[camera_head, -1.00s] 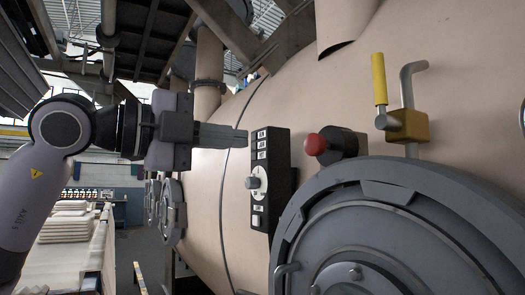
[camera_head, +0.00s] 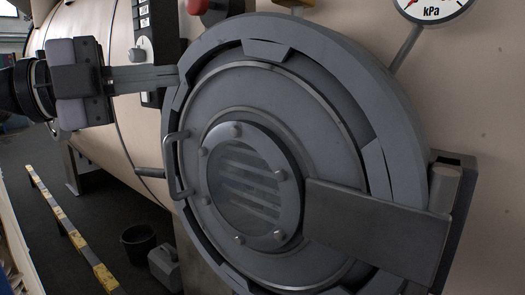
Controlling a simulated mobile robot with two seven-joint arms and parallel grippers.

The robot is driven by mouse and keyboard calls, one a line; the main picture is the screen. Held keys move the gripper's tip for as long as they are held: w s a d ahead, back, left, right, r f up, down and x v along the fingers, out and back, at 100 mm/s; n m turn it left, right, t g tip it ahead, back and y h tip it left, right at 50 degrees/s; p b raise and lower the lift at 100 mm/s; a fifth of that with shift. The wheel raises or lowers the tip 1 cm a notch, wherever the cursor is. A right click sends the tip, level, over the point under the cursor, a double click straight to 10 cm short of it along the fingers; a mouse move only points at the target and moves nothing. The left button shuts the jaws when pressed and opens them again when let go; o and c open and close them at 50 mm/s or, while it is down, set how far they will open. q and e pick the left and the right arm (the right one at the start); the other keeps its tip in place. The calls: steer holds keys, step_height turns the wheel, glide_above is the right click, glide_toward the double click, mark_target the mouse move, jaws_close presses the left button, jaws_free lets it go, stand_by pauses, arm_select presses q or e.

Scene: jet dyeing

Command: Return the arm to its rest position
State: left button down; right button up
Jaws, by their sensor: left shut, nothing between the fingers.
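My left gripper (camera_head: 172,76) comes in from the left edge, its fingers pointing right. The fingers are shut with nothing between them. In the picture they lie in front of the lower part of the black control panel (camera_head: 153,18), and their tips reach the left rim of the round grey door (camera_head: 285,150); I cannot tell whether they touch anything. Only the wrist end of my left arm shows. My right gripper is not in view.
The door has a handle (camera_head: 172,165), a bolted window (camera_head: 245,190) and a hinge arm (camera_head: 375,225) at right. A red knob (camera_head: 200,6) and a kPa gauge (camera_head: 432,8) are above.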

arm_select(q)
steer(key=w+a+f+n+t+y+p, duration=0.15)
steer(key=f+n+t+y, duration=0.35)
steer(key=f+n, duration=0.9)
steer(key=w+a+f+n+t+y+p, duration=0.1)
steer(key=w+a+f+n+t+y, duration=0.45)
steer(key=f, duration=1.45)
steer(key=s+f+n+g+y, duration=0.4)
steer(key=s+f+n+g, duration=0.3)
steer(key=s+f, duration=1.6)
step_height(320, 180, down, 4)
steer(key=shift+r+n+g+p, duration=0.1)
steer(key=shift+n+g+p, duration=0.25)
steer(key=shift+p, duration=0.1)
steer(key=shift+a, duration=0.1)
